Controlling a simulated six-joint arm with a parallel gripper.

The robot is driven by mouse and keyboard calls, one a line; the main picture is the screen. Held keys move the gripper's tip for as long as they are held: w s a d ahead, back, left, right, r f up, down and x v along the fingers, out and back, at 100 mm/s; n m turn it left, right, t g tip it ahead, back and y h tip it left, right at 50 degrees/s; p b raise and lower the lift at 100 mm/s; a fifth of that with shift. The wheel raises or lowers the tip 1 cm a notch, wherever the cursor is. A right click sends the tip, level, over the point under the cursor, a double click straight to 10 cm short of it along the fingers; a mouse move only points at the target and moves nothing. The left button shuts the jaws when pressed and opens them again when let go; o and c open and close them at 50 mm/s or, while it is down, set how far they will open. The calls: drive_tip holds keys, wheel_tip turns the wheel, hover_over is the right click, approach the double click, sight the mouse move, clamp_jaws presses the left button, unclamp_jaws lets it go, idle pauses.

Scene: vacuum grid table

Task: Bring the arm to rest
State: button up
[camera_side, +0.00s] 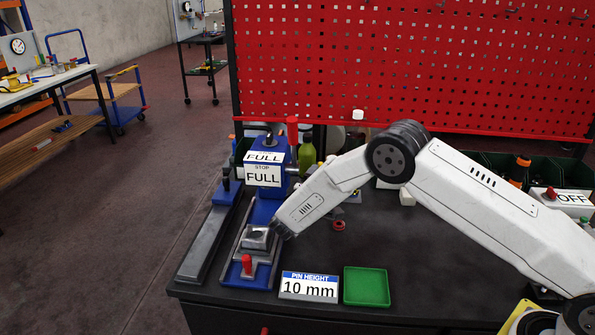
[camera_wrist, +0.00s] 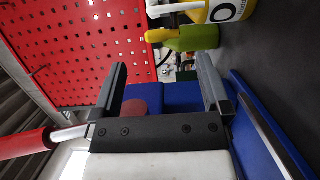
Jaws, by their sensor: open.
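My arm reaches in from the right in the side view, bent at a dark joint. Its white wrist slopes down to the left, close to the blue fixture (camera_side: 263,209). The fingers of my gripper are hard to make out there. In the wrist view my gripper (camera_wrist: 162,82) has its two dark fingers wide apart. I see nothing held between them. Behind the gap are blue surfaces of the fixture (camera_wrist: 180,97) and a dull red round part (camera_wrist: 133,107). I cannot tell whether the fingers touch anything.
A red-ended lever (camera_wrist: 22,143) is close to my gripper. A green bottle (camera_side: 307,153) stands behind the fixture. A green tray (camera_side: 366,286) and a "10 mm" sign (camera_side: 309,287) lie at the front. A red pegboard (camera_side: 420,65) closes off the back. The dark tabletop (camera_side: 425,265) is clear mid-right.

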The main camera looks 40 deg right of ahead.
drive_tip(key=s+a+r+t+y, duration=0.2)
drive_tip(key=a+r+t+y, duration=0.3)
drive_tip(key=y, duration=0.7)
drive_tip(key=s+f+m+g+y, duration=0.1)
drive_tip(key=s+g, duration=0.4)
drive_tip(key=s, duration=1)
drive_tip(key=s+d+m+g+y, duration=0.1)
drive_tip(key=s+m+g, duration=0.3)
drive_tip(key=s, duration=1.1)
drive_tip(key=shift+d+f+m+g+y, duration=0.3)
drive_tip(key=shift+f+m+g+y, duration=0.1)
drive_tip(key=shift+g+y, duration=0.6)
